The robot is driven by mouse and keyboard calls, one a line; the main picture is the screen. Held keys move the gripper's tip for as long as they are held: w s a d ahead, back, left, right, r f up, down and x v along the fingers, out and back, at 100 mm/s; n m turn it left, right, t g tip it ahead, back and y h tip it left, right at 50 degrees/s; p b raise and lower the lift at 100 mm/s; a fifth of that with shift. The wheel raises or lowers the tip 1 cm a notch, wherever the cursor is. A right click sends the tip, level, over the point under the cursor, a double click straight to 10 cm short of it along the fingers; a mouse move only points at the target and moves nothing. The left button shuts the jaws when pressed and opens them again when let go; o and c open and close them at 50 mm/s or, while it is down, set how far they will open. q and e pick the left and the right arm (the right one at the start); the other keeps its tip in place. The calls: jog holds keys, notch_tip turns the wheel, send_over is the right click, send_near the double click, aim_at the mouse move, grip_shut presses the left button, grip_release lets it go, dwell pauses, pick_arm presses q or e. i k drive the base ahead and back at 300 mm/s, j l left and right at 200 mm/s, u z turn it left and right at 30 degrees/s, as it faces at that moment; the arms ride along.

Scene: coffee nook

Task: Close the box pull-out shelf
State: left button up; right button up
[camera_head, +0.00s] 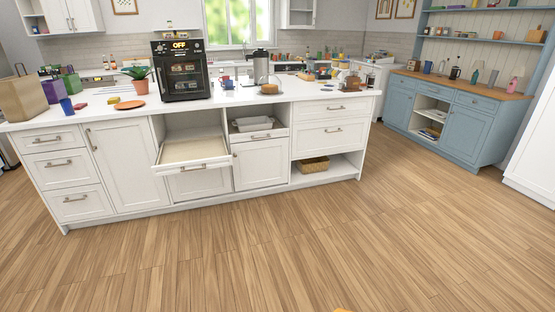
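The pull-out shelf (193,163) is a white, shallow box-like tray in the white island. It sticks out well past the cabinet front, under the black oven on the counter. Its inside is beige and looks empty, and a metal bar handle is on its front. Neither of my grippers is in view.
The island (120,170) has closed drawers and doors left of the shelf. Right of it are an open niche with a white item (252,125) and a low open shelf with a basket (313,164). The wooden floor (230,250) in front is clear.

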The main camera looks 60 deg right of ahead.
aim_at(194, 154)
jog(key=z, duration=1.25)
jog(key=i, duration=0.1)
